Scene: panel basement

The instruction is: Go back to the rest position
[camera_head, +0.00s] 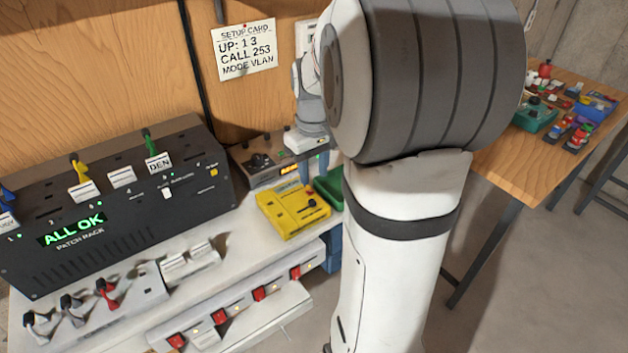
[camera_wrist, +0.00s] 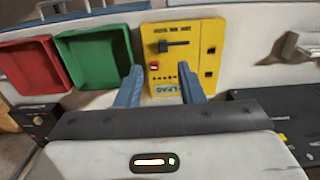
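My gripper (camera_wrist: 160,80) is open in the wrist view. Its two blue fingers stand apart with nothing between them. They point toward a yellow box (camera_wrist: 183,50) with a black slider and a red button; I cannot tell whether they touch it. In the head view my gripper (camera_head: 312,168) is small and partly hidden behind my own large arm, which fills the middle of the picture. It is over the back of the white bench, near the yellow box (camera_head: 293,208) and a grey console (camera_head: 268,162).
A patch rack (camera_head: 110,205) showing "ALL OK" stands at left, with plugs on top. A green bin (camera_wrist: 95,58) and red bin (camera_wrist: 35,65) lie beside the yellow box. A switch strip (camera_head: 240,305) runs along the front. A wooden table (camera_head: 520,160) with small items stands right.

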